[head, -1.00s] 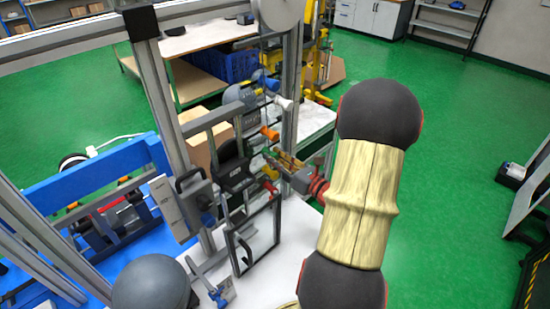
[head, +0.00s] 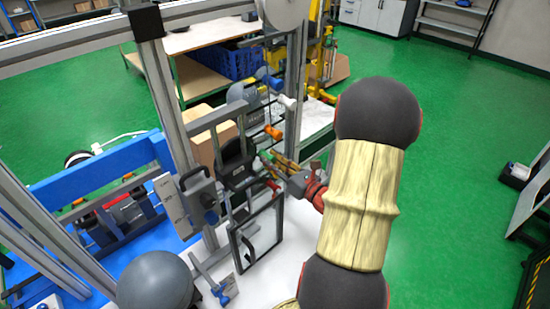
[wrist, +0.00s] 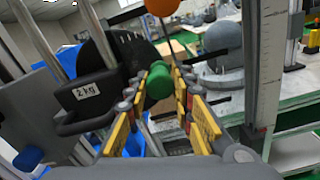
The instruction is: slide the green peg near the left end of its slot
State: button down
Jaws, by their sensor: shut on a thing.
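The green peg (wrist: 158,82) shows in the wrist view as a rounded cylinder between the yellow finger pads of my gripper (wrist: 160,88). The pads sit on both sides of it. In the head view my gripper (head: 276,164) reaches in from the right at the upright frame, its jaws around the peg, below the orange peg (head: 272,132) and above the red peg (head: 272,186). The green peg is small there and mostly hidden by the fingers. I cannot make out its slot or its exact place along it.
An orange ball-like knob (wrist: 161,7) is just above the fingers in the wrist view. A black labelled block (wrist: 92,88) stands close on the left. A grey metal post (head: 295,120) stands beside my gripper. A white peg (head: 288,103) is higher up.

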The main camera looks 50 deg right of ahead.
jog(key=c, duration=1.5)
grip_release()
jog(key=shift+a, duration=0.1)
jog(key=s+a, duration=0.1)
jog(key=s, duration=1.1)
jog(key=shift+a, duration=0.15)
